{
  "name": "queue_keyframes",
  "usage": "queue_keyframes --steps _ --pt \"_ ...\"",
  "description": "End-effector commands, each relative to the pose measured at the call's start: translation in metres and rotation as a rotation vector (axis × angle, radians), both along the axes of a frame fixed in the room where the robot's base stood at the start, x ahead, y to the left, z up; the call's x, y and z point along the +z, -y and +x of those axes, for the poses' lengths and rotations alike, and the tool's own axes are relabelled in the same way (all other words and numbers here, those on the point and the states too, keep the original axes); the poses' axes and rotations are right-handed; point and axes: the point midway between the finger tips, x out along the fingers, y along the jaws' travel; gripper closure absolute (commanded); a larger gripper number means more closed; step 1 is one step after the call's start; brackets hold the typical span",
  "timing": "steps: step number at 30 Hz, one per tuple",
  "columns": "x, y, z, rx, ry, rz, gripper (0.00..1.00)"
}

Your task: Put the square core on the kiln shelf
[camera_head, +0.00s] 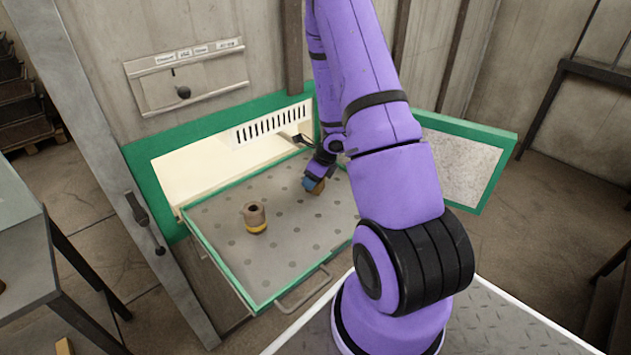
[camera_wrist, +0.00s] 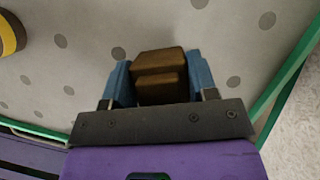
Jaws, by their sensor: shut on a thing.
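The square core is a brown block (camera_wrist: 158,66) between the two blue fingers of my gripper (camera_wrist: 160,82) in the wrist view. My gripper is shut on it, with a finger against each side. In the head view the gripper (camera_head: 313,184) and the brown core (camera_head: 318,187) are low over the right part of the perforated kiln shelf (camera_head: 290,262). The shelf is grey with a green rim and is pulled out of the kiln. I cannot tell whether the core touches the shelf.
A round brown core with a yellow band (camera_head: 255,218) stands on the left part of the shelf; its edge shows in the wrist view (camera_wrist: 8,36). The kiln door (camera_head: 465,165) stands open at right. A table (camera_head: 22,245) is at left. The shelf's middle is clear.

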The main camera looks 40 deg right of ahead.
Motion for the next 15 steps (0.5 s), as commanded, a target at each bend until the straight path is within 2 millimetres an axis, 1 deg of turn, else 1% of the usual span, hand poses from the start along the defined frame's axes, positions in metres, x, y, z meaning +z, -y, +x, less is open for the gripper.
queue_keyframes --steps 4,15 --pt "-0.0096 0.0 0.0047 -0.001 0.001 0.001 0.76" --pt "-0.0121 0.0003 0.0053 -0.002 0.001 0.0 0.76"
